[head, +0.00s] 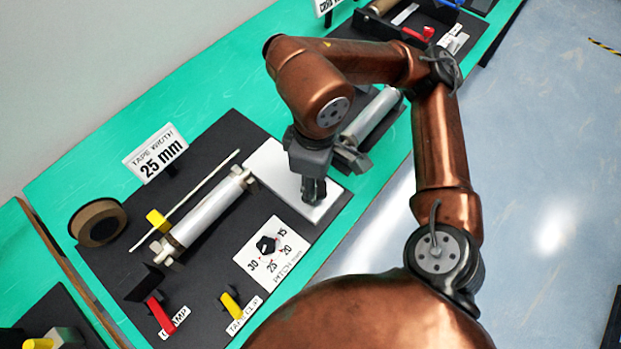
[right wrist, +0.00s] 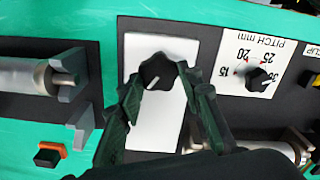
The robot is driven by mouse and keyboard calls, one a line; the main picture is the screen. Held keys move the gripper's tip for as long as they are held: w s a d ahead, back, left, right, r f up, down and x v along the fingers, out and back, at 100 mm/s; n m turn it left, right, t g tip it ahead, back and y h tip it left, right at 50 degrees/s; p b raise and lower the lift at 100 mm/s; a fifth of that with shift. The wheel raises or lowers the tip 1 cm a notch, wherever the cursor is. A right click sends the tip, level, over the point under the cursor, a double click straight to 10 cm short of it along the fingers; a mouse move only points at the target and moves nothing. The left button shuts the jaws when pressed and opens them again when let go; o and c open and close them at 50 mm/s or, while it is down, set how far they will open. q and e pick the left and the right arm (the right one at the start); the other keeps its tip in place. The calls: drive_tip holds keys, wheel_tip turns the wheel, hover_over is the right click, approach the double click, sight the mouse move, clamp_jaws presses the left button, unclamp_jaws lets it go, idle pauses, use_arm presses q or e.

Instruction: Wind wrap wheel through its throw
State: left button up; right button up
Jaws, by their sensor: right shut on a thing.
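My left gripper is not in view.
A red clamp lever (head: 160,315) and yellow tape clip (head: 231,305) are near the front. A tape roll (head: 98,223) and a "25 mm" sign (head: 156,152) stand behind. Another roller (head: 370,116) is beyond my wrist.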

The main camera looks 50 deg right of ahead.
drive_tip(key=n+b, duration=0.1)
drive_tip(key=n, duration=0.2)
drive_tip(key=shift+n, duration=0.3)
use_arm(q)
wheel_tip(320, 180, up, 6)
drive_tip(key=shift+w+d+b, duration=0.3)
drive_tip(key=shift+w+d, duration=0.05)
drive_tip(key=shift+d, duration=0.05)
use_arm(e)
drive_tip(key=shift+a+n, duration=0.1)
drive_tip(key=shift+n, duration=1.4)
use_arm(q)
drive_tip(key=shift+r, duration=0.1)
use_arm(e)
drive_tip(key=o, duration=1.2)
drive_tip(key=shift+c, duration=0.2)
wheel_tip(320, 180, up, 12)
